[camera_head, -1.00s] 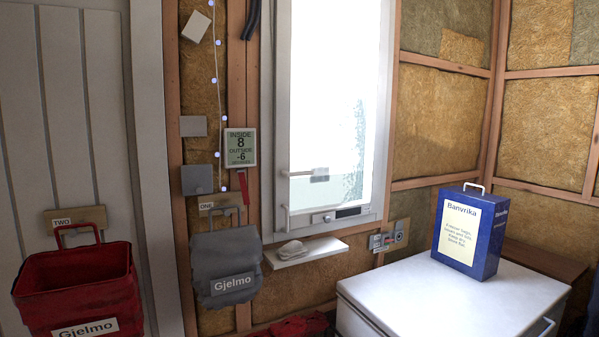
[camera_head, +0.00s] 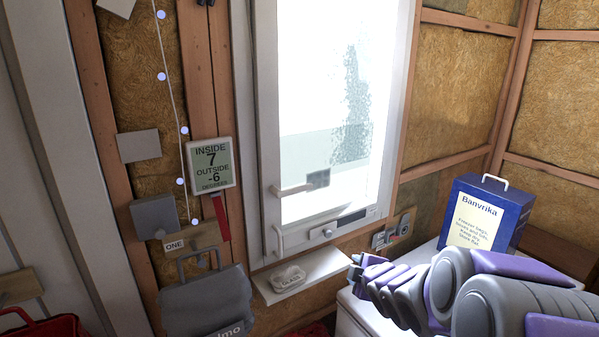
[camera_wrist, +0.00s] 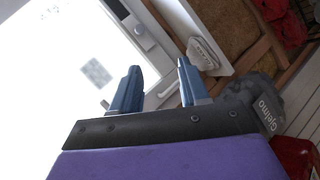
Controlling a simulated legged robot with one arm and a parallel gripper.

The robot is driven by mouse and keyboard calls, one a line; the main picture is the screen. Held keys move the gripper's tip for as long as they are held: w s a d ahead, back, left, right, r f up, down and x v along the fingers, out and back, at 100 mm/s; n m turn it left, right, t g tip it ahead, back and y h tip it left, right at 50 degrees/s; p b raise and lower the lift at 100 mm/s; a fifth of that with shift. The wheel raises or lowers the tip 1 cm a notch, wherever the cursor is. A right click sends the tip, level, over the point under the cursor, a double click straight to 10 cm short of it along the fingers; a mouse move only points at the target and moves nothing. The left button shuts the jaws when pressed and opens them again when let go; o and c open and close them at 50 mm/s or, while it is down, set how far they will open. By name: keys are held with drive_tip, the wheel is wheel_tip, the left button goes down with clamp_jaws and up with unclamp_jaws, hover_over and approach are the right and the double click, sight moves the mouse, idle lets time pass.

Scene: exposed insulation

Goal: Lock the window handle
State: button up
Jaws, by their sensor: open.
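The window (camera_head: 325,95) is bright, with a white frame. Its pale handle (camera_head: 292,189) sits on the left side of the frame and points right, roughly level across the glass. A second, smaller white handle (camera_head: 278,241) is at the frame's lower left corner. My gripper (camera_head: 360,268) is at the lower right in the head view, in front of the chest and right of the ledge, apart from the handle. In the wrist view my gripper (camera_wrist: 158,66) is open, with nothing between its two blue fingers.
A white ledge (camera_head: 305,277) with a soap-like item (camera_head: 288,277) juts out below the window. A blue Banvrika box (camera_head: 484,218) stands on the white chest at right. A grey bag (camera_head: 205,303) hangs at lower left, under a temperature display (camera_head: 212,165).

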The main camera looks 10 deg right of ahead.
drive_tip(key=w+r+n+t+y+p, duration=0.3)
drive_tip(key=w+r+n+p, duration=0.1)
drive_tip(key=w+r, duration=0.15)
drive_tip(key=n+t+y+p, duration=0.2)
drive_tip(key=n+y+p, duration=0.1)
drive_tip(key=n+y, duration=0.1)
approach(301, 191)
drive_tip(key=p+x, duration=0.3)
drive_tip(key=x, duration=0.6)
drive_tip(key=shift+w+a, duration=0.25)
drive_tip(key=shift+w+d, duration=0.1)
drive_tip(key=shift+w, duration=0.55)
drive_tip(key=shift+c, duration=0.3)
drive_tip(key=c, duration=0.3)
clamp_jaws()
